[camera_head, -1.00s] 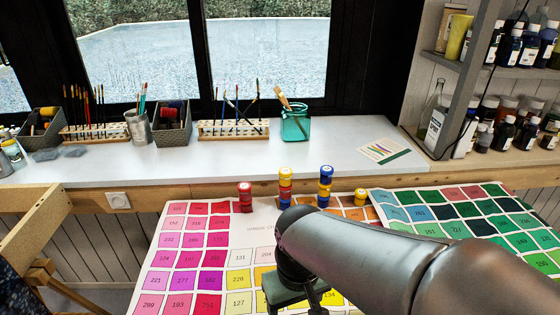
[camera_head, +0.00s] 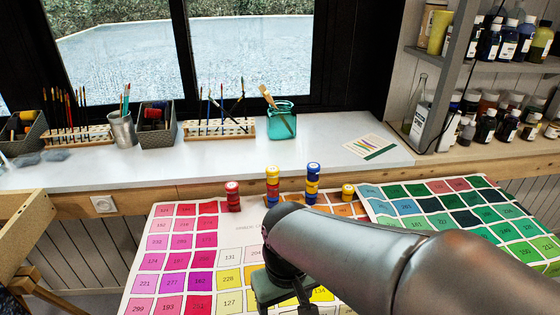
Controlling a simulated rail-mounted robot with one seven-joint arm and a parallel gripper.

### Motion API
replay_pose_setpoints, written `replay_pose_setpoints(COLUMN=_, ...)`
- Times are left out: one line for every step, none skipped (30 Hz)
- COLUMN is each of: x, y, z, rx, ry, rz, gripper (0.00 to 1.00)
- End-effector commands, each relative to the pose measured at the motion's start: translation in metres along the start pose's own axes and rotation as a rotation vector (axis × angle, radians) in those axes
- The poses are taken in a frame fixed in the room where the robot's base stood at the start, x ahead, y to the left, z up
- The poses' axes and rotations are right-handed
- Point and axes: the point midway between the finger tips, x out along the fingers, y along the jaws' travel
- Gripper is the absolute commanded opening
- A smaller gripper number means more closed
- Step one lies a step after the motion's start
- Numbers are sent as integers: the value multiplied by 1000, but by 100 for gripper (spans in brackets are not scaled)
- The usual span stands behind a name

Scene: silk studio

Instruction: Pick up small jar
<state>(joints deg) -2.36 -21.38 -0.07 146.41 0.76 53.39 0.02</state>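Small jars stand in stacks at the far edge of the colour chart table. A red stack (camera_head: 232,197) is at the left. A stack of yellow, red and blue jars (camera_head: 272,186) is beside it. A blue and yellow stack (camera_head: 313,184) comes after that, and a low yellow jar (camera_head: 347,193) is at the right. Which jar is the task's one, I cannot tell. My gripper (camera_head: 284,300) hangs over the chart at the bottom centre, nearer than the jars and apart from them. Its fingertips are mostly cut off or hidden, so its opening is unclear.
Colour charts (camera_head: 172,255) cover the table. The white windowsill counter (camera_head: 330,133) behind holds brush racks (camera_head: 218,130), a metal cup (camera_head: 123,130) and a teal glass jar (camera_head: 282,123). A bottle shelf (camera_head: 500,65) stands at the right. A wooden frame (camera_head: 22,235) is at the left.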

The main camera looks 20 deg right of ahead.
Motion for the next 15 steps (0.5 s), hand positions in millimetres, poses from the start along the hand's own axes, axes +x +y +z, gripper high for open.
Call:
replay_pose_setpoints(x=-1, y=0, z=-1, rx=1, ry=0, rz=1, gripper=67)
replay_pose_setpoints(x=-2, y=1, z=-4, rx=4, ry=2, rz=4, gripper=67)
replay_pose_setpoints(x=-6, y=2, z=-10, rx=12, ry=5, rz=12, gripper=67)
replay_pose_setpoints(x=-9, y=4, z=-18, rx=21, ry=8, rz=21, gripper=67)
replay_pose_setpoints(x=-14, y=6, z=-28, rx=34, ry=13, rz=32, gripper=67)
replay_pose_setpoints(x=-23, y=9, z=-46, rx=55, ry=23, rz=52, gripper=67)
replay_pose_setpoints(x=-30, y=12, z=-63, rx=76, ry=32, rz=67, gripper=67)
replay_pose_setpoints(x=-37, y=16, z=-82, rx=98, ry=43, rz=86, gripper=67)
replay_pose_setpoints(x=-47, y=21, z=-110, rx=132, ry=60, rz=110, gripper=67)
replay_pose_setpoints(x=-54, y=25, z=-132, rx=161, ry=75, rz=127, gripper=67)
replay_pose_setpoints(x=-60, y=30, z=-156, rx=191, ry=91, rz=142, gripper=67)
replay_pose_setpoints(x=-68, y=36, z=-187, rx=234, ry=115, rz=159, gripper=67)
replay_pose_setpoints(x=-73, y=41, z=-210, rx=265, ry=134, rz=169, gripper=67)
replay_pose_setpoints(x=-77, y=46, z=-232, rx=298, ry=154, rz=176, gripper=67)
replay_pose_setpoints(x=-82, y=54, z=-261, rx=342, ry=180, rz=183, gripper=67)
